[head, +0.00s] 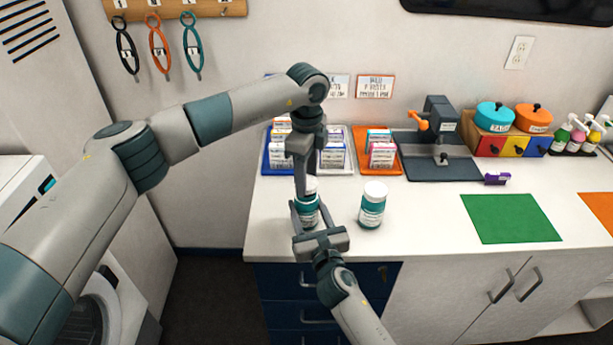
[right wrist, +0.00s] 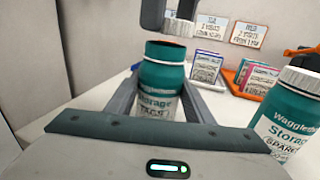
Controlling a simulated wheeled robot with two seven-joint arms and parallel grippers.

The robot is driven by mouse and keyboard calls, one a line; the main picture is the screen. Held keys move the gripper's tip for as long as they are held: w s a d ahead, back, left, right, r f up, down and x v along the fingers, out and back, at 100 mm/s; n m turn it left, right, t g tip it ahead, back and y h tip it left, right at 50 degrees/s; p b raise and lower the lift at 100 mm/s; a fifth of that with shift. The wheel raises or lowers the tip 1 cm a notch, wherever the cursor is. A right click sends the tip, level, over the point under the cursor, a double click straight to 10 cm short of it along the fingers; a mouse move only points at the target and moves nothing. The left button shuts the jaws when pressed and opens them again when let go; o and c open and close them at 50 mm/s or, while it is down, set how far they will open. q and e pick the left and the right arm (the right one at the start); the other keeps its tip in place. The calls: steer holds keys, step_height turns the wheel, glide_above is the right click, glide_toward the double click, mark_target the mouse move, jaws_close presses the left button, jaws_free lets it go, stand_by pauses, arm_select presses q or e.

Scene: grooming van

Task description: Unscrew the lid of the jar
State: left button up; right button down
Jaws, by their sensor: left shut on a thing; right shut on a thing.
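The jar (head: 308,216) is teal with a white label and stands upright near the front left of the counter. My right gripper (head: 307,222) is shut around its body; in the right wrist view the jar (right wrist: 160,85) shows a dark, open mouth. The white lid (right wrist: 178,27) is apart from the jar, just above its mouth. My left gripper (head: 302,172) comes down from above and is shut on the lid; its fingers (right wrist: 168,14) also show in the right wrist view. In the head view the fingers partly hide the lid and jar.
A second, lidded teal jar (head: 372,206), labelled as a spare, stands close to the right. Behind are trays of boxes, an orange tray (head: 362,131) and a dark grey stand (head: 440,150). A green mat (head: 513,218) lies right. The counter between is mostly clear.

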arm_select(q)
steer(key=shift+r, duration=2)
arm_select(e)
steer(key=c, duration=0.8)
jaws_free()
steer(key=shift+s, duration=0.1)
arm_select(q)
steer(key=shift+f+b, duration=0.85)
steer(key=shift+f, duration=0.05)
arm_select(e)
steer(key=v, duration=1.1)
steer(key=shift+s, duration=0.35)
steer(key=shift+d, duration=0.1)
